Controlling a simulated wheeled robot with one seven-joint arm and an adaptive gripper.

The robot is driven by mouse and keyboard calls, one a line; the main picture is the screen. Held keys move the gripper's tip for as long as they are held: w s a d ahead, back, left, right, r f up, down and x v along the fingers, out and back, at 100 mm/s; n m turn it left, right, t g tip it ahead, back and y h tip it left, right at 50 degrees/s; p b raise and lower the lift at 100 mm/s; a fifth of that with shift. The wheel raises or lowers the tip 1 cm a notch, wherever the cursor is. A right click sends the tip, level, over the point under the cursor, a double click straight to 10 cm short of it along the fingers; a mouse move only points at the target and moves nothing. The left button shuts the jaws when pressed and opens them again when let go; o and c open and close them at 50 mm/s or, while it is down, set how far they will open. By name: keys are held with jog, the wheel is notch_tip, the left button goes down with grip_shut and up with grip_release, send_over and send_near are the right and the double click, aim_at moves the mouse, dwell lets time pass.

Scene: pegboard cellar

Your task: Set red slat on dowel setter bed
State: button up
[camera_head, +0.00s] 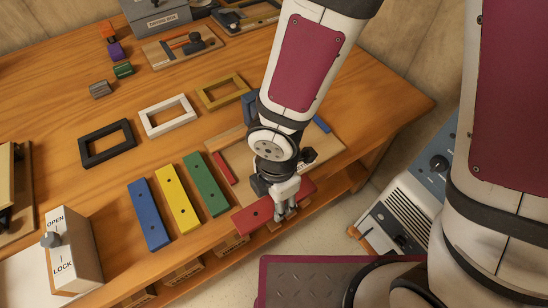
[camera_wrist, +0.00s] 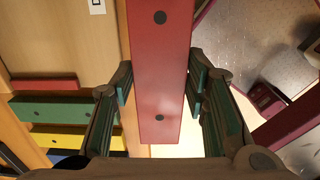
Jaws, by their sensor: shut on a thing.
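The red slat (camera_head: 254,213) is gripped by my gripper (camera_head: 284,210) near the table's front edge. In the wrist view the red slat (camera_wrist: 160,75) runs lengthwise between the two fingers of my gripper (camera_wrist: 160,95), with a dark hole toward each end. The light wooden board that looks like the dowel setter bed (camera_head: 328,149) lies just behind the slat, with a red strip (camera_head: 224,168) and blue blocks (camera_head: 321,123) on it. My arm hides its middle. Its bare surface shows left of the slat in the wrist view (camera_wrist: 65,45).
Blue (camera_head: 149,213), yellow (camera_head: 178,198) and green (camera_head: 206,184) slats lie left of the gripper. Black (camera_head: 107,143), white (camera_head: 168,116) and yellow (camera_head: 222,92) frames lie behind them. An OPEN/LOCK block (camera_head: 75,250) stands at the front left. A blue-grey machine (camera_head: 415,205) stands right of the table.

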jog(key=w, duration=0.5)
jog(key=w+f, duration=0.1)
jog(key=w, duration=0.4)
jog(key=w+a, duration=0.1)
jog(key=w, duration=0.4)
jog(key=shift+w+f, duration=0.25)
jog(key=shift+w, duration=0.05)
jog(key=shift+d+f, duration=0.1)
jog(key=shift+f, duration=1.65)
jog(key=shift+f+b, duration=0.1)
jog(key=shift+b, duration=0.25)
jog(key=o, duration=1.2)
notch_tip(320, 180, up, 12)
jog(key=p, duration=0.2)
